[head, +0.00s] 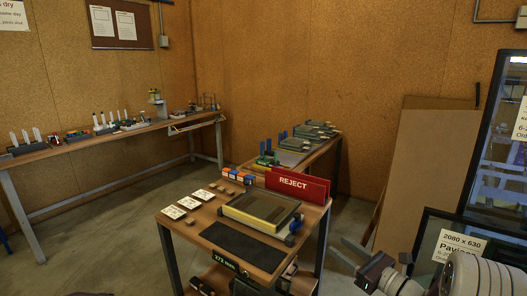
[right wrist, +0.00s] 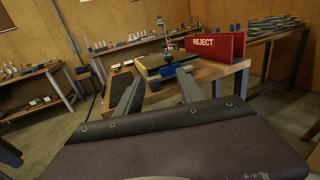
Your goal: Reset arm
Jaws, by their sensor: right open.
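My right gripper (head: 337,247) comes in from the lower right in the head view. It is open and empty, to the right of the near worktable (head: 180,226) and apart from it. In the right wrist view its two fingers (right wrist: 158,76) are spread, with nothing between them but the table beyond. A frame with yellow edges and a dark panel (head: 262,206) lies on the worktable. It appears partly hidden behind a finger in the right wrist view. My left gripper does not show.
A red REJECT sign (head: 298,184) stands at the table's back right edge. A dark mat (head: 238,247) and white cards (head: 188,203) lie on the table. Tall framed panels (head: 497,150) and a brown board (head: 425,165) stand at the right. A long bench (head: 110,137) lines the left wall.

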